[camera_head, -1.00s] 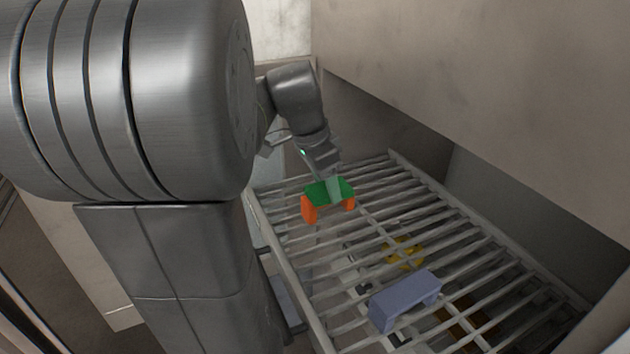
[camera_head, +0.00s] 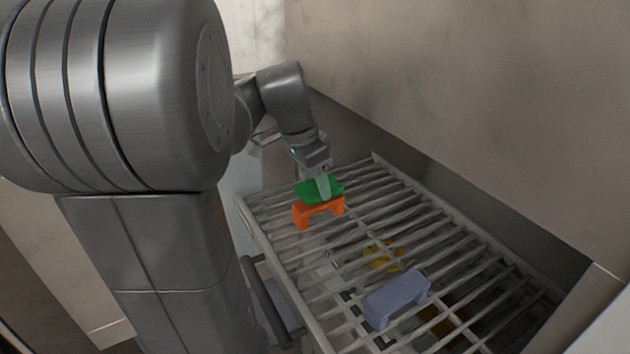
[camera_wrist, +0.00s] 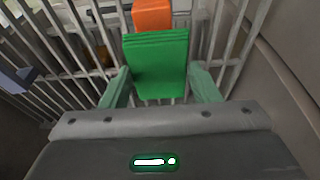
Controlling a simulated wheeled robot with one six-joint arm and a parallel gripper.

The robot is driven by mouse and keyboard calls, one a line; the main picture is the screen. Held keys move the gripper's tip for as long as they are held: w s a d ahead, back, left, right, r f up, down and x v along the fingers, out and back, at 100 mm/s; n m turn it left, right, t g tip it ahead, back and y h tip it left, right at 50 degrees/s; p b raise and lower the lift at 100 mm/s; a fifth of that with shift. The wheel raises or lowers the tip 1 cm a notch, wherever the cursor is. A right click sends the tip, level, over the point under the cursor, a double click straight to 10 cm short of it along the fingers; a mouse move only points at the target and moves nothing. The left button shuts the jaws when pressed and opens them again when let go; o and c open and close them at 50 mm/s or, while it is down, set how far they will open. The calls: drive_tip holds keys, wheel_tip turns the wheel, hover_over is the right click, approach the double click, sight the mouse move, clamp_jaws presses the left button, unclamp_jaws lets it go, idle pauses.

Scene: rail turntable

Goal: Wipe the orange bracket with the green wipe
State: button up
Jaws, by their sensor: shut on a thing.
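The orange bracket (camera_head: 318,211) stands on the slatted metal rack, and part of it also shows at the top of the wrist view (camera_wrist: 153,16). The green wipe (camera_head: 312,187) lies over the top of the bracket in the head view, hiding most of its upper face. In the wrist view the folded green wipe (camera_wrist: 158,64) sits between the two fingers. My gripper (camera_head: 323,187) is shut on the wipe, just above the bracket. Whether the wipe presses on the bracket cannot be told for sure.
A blue-grey bracket (camera_head: 397,298) stands on the rack (camera_head: 460,232) nearer the camera. A yellow thing (camera_head: 383,256) lies below the slats. Tall walls rise at the right and behind. The slats between the two brackets are clear.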

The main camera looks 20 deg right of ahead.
wheel_tip(320, 180, up, 6)
drive_tip(key=p, duration=0.4)
drive_tip(key=shift+f, duration=0.15)
drive_tip(key=shift+f, duration=0.1)
